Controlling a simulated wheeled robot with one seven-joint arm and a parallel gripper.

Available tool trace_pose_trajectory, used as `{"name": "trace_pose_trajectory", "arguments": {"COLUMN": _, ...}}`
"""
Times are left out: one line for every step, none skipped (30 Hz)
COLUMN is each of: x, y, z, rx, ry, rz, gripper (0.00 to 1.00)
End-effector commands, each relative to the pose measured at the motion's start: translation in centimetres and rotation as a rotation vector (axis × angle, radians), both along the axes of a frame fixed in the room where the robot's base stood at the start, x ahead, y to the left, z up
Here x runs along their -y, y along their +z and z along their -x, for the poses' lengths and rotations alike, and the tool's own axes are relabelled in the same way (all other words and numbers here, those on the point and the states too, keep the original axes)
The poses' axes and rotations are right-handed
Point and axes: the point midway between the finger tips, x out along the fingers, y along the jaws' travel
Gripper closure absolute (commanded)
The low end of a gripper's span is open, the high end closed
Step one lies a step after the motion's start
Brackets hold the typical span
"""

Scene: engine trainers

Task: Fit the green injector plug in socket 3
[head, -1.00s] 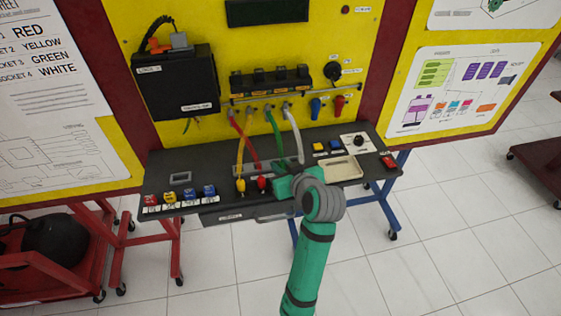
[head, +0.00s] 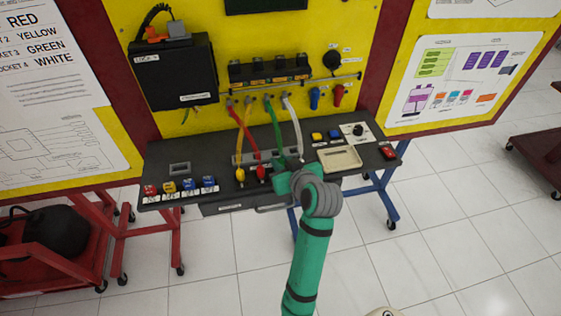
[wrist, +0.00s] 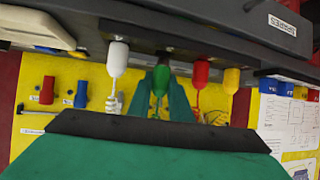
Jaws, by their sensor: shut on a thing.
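The green injector plug (wrist: 161,79) is between my gripper's teal fingers (wrist: 162,86) in the wrist view, and they are shut on it. Its green cable (head: 274,125) runs up to the yellow board in the head view, where my gripper (head: 283,182) hides the plug. The white plug (wrist: 118,60) is on one side of it. The red plug (wrist: 201,73) and yellow plug (wrist: 231,80) are on the other. In the head view, the red plug (head: 261,172) and yellow plug (head: 240,175) are left of my gripper. I cannot tell the socket numbers or whether the green plug touches a socket.
A grey strip (head: 248,158) lies on the dark console (head: 220,190) behind the plugs. A cream tray (head: 340,158) is to the right. The hanging cables stand close together.

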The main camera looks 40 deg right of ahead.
Motion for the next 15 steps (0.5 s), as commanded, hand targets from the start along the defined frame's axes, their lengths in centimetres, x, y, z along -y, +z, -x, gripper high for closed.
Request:
{"name": "trace_pose_trajectory", "arguments": {"x": 0.0, "y": 0.0, "z": 0.01, "rx": 0.0, "ry": 0.0, "rz": 0.0, "gripper": 1.0}}
{"name": "trace_pose_trajectory", "arguments": {"x": -0.01, "y": 0.0, "z": 0.0, "rx": 0.0, "ry": 0.0, "rz": 0.0, "gripper": 1.0}}
{"name": "trace_pose_trajectory", "arguments": {"x": 0.0, "y": 0.0, "z": 0.0, "rx": 0.0, "ry": 0.0, "rz": 0.0, "gripper": 1.0}}
{"name": "trace_pose_trajectory", "arguments": {"x": -0.01, "y": 0.0, "z": 0.0, "rx": 0.0, "ry": 0.0, "rz": 0.0, "gripper": 1.0}}
{"name": "trace_pose_trajectory", "arguments": {"x": -0.01, "y": -0.01, "z": 0.0, "rx": 0.0, "ry": 0.0, "rz": 0.0, "gripper": 1.0}}
{"name": "trace_pose_trajectory", "arguments": {"x": -0.01, "y": -0.03, "z": 0.0, "rx": 0.0, "ry": 0.0, "rz": 0.0, "gripper": 1.0}}
{"name": "trace_pose_trajectory", "arguments": {"x": -0.01, "y": -0.05, "z": 0.0, "rx": 0.0, "ry": 0.0, "rz": 0.0, "gripper": 1.0}}
{"name": "trace_pose_trajectory", "arguments": {"x": -0.01, "y": -0.08, "z": -0.01, "rx": 0.0, "ry": 0.0, "rz": 0.0, "gripper": 1.0}}
{"name": "trace_pose_trajectory", "arguments": {"x": -0.01, "y": -0.13, "z": 0.0, "rx": 0.0, "ry": 0.0, "rz": 0.0, "gripper": 1.0}}
{"name": "trace_pose_trajectory", "arguments": {"x": -0.01, "y": -0.16, "z": -0.01, "rx": 0.0, "ry": 0.0, "rz": 0.0, "gripper": 1.0}}
{"name": "trace_pose_trajectory", "arguments": {"x": -0.01, "y": -0.21, "z": -0.01, "rx": 0.0, "ry": 0.0, "rz": 0.0, "gripper": 1.0}}
{"name": "trace_pose_trajectory", "arguments": {"x": -0.01, "y": -0.25, "z": 0.0, "rx": 0.0, "ry": 0.0, "rz": 0.0, "gripper": 1.0}}
{"name": "trace_pose_trajectory", "arguments": {"x": -0.01, "y": -0.3, "z": 0.0, "rx": -0.001, "ry": 0.0, "rz": 0.0, "gripper": 1.0}}
{"name": "trace_pose_trajectory", "arguments": {"x": -0.01, "y": -0.34, "z": 0.0, "rx": -0.001, "ry": 0.0, "rz": 0.0, "gripper": 1.0}}
{"name": "trace_pose_trajectory", "arguments": {"x": -0.02, "y": -0.4, "z": -0.01, "rx": -0.001, "ry": 0.0, "rz": 0.0, "gripper": 1.0}}
